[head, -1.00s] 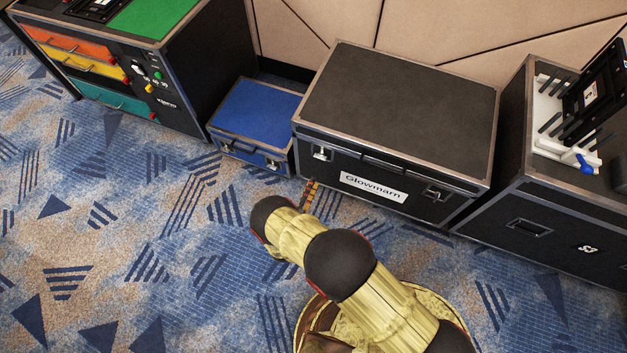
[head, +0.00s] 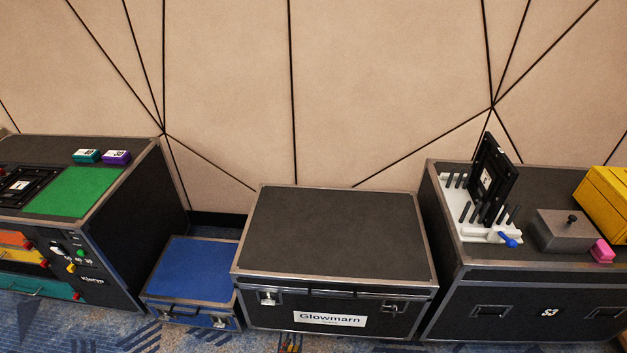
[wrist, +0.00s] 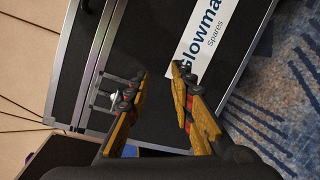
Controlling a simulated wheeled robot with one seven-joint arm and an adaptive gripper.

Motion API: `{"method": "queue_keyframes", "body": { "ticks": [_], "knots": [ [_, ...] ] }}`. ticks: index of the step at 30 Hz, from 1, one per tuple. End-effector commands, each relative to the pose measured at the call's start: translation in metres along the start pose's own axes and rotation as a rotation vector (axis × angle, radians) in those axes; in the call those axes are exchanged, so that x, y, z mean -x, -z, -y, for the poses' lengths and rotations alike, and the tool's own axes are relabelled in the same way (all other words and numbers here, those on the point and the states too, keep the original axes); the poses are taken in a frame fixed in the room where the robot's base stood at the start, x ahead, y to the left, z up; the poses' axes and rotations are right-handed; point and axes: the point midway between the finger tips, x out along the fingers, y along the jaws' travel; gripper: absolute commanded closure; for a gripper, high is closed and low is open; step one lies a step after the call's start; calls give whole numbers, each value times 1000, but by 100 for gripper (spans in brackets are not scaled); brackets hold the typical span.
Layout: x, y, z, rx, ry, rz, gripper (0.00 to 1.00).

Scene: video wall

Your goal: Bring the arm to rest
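My gripper (wrist: 160,90) shows in the wrist view, with its two yellow fingers apart and nothing between them. Its fingertips point at the front of the black Glowmarn case (head: 335,235). In the wrist view the case's white label (wrist: 207,40) reads "Glowmarn Spares" and lies just beyond the right finger, and a latch shows by the left finger. I cannot tell how far the fingertips are from the case. In the head view my arm is almost wholly out of the picture.
A blue case (head: 195,270) stands left of the black one. A drawer cabinet (head: 120,235) with a green top panel (head: 75,192) is further left. At right, the S3 case (head: 520,295) bears a white rack (head: 480,228), a grey block (head: 566,230) and a yellow box (head: 610,200). Patterned carpet lies in front.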

Motion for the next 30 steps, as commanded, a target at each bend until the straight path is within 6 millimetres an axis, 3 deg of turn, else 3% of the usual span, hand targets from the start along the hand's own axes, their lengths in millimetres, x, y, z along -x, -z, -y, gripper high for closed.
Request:
{"method": "queue_keyframes", "body": {
  "ticks": [4, 11, 20, 30],
  "knots": [
    [7, -43, 10, 158, 137, 115, 76],
    [20, -106, -20, 267, 397, 276, 76],
    [47, -189, -95, 208, 806, 411, 76],
    [83, -269, -185, -59, 1184, 428, 76]
  ]
}}
